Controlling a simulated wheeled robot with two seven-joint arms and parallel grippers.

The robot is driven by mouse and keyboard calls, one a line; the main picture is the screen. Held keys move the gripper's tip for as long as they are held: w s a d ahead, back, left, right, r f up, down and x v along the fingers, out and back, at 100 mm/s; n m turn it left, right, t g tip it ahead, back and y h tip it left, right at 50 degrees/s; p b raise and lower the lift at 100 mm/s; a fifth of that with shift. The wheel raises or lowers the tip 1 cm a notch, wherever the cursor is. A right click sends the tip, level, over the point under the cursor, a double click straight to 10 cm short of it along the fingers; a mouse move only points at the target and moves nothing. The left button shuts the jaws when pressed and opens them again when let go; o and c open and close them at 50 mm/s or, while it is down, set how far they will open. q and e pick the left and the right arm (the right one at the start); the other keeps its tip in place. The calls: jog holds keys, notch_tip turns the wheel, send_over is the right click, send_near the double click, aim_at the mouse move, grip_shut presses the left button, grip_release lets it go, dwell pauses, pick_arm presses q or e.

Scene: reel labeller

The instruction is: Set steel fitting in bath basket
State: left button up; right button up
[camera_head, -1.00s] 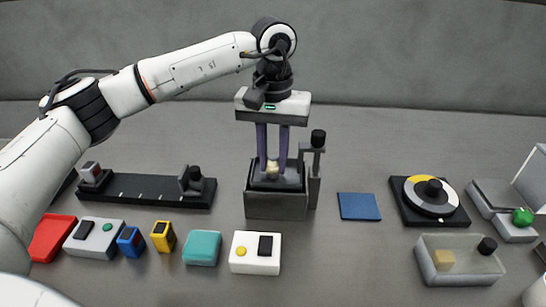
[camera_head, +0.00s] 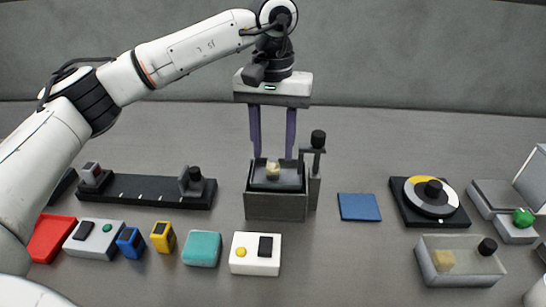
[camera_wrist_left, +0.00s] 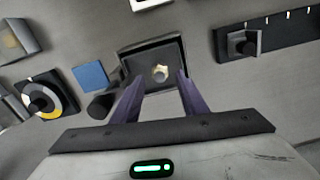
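A small pale yellowish steel fitting (camera_head: 273,169) sits in the basket (camera_head: 290,181) at the top of the dark grey bath (camera_head: 276,206), near the middle of the head view. It also shows in the left wrist view (camera_wrist_left: 160,73), inside the bath's square opening. My left gripper (camera_head: 272,156) is open and empty above the fitting, its two purple fingers pointing down and apart. In the left wrist view the fingers (camera_wrist_left: 158,80) stand on either side of the fitting without touching it. My right gripper is not in view.
A post with a black knob (camera_head: 318,139) stands at the bath's right side. A blue pad (camera_head: 359,206) and a dial (camera_head: 431,196) lie to the right. A clear tray (camera_head: 460,268) is at the front right. A black rail (camera_head: 140,190) and several small boxes fill the left.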

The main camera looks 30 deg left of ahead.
aim_at(273, 159)
pick_arm(q)
notch_tip(273, 159, up, 8)
jog(key=shift+r, duration=0.25)
